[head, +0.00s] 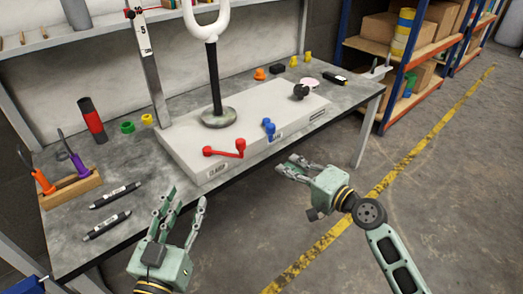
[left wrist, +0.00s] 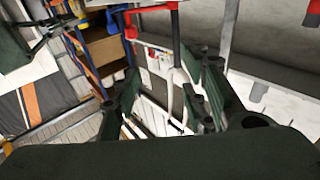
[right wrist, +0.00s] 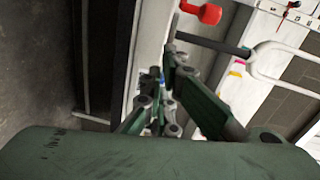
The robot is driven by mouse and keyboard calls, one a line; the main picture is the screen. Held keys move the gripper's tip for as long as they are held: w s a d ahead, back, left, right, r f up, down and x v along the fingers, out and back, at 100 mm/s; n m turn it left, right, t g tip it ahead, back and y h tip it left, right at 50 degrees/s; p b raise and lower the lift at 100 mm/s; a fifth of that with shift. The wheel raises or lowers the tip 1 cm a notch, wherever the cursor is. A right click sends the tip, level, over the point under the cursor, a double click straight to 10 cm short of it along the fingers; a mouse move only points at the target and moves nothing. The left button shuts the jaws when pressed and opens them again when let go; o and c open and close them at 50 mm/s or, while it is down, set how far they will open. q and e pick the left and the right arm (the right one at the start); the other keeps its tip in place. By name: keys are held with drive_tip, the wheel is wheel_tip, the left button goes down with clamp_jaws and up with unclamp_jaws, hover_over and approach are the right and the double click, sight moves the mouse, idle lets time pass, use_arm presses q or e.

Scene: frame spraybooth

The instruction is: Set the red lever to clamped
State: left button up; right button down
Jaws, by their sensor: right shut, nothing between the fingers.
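The red lever (head: 226,151) sits on the front left of a grey box (head: 180,140) on the workbench, above a label reading CLAMP. It lies roughly level, with a round knob at its left end and its other end at the right. A red knob also shows in the right wrist view (right wrist: 205,13). My left gripper (head: 182,203) is open and empty, in front of the bench and below left of the lever. My right gripper (head: 285,168) is shut and empty, off the box's front edge to the right of the lever, touching nothing that I can see.
A blue lever (head: 268,128) and a black knob (head: 300,91) are also on the box. A black post with a white fork (head: 213,70) stands behind the red lever. Two black markers (head: 108,224) lie at the bench's left. Shelves (head: 400,60) stand at the right.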

use_arm(q)
drive_tip(key=s+r+t+h+b, duration=0.1)
drive_tip(key=r+t, duration=0.4)
drive_tip(key=r, duration=0.6)
drive_tip(key=shift+s+r+h+b, duration=0.35)
drive_tip(key=shift+s+b, duration=0.4)
drive_tip(key=shift+s, duration=0.65)
use_arm(e)
drive_tip(key=w+a+r+y, duration=0.2)
drive_tip(key=w+a+r, duration=0.3)
drive_tip(key=w+a, duration=0.2)
drive_tip(key=shift+w+a, duration=0.2)
drive_tip(key=shift+a, duration=0.45)
use_arm(q)
drive_tip(key=shift+f, duration=0.15)
